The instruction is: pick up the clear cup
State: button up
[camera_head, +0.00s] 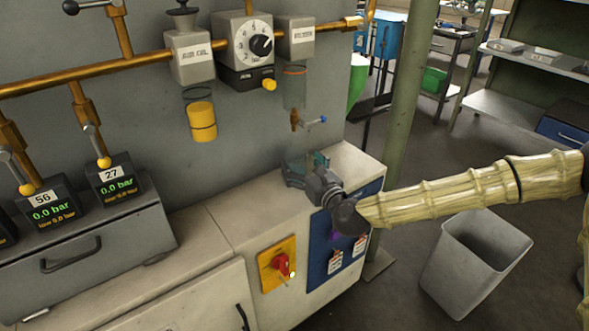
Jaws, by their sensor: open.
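I cannot pick out a separate clear cup with certainty. A clear cylindrical bowl (294,90) with an orange ring near its top hangs under the right labelled block on the brass pipe. My gripper (303,170) is open at the end of my arm, which comes in from the right. It is over the right end of the cabinet top, below the hanging bowl and apart from it. Its fingers are small and partly hidden by my dark wrist.
A yellow cylinder (202,121) hangs under the left block. A dial box (250,43) is between the blocks. The cabinet (215,240) carries a red switch (281,264). A grey bin (474,262) stands on the floor under my arm. A green post (406,95) stands behind.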

aim_at(290, 151)
jog(key=shift+x, duration=2.45)
jog(key=shift+w+d+f, duration=0.1)
jog(key=shift+d+f, duration=0.05)
jog(key=shift+f, duration=0.05)
jog(key=c, duration=1.2)
jog(key=shift+r, duration=0.1)
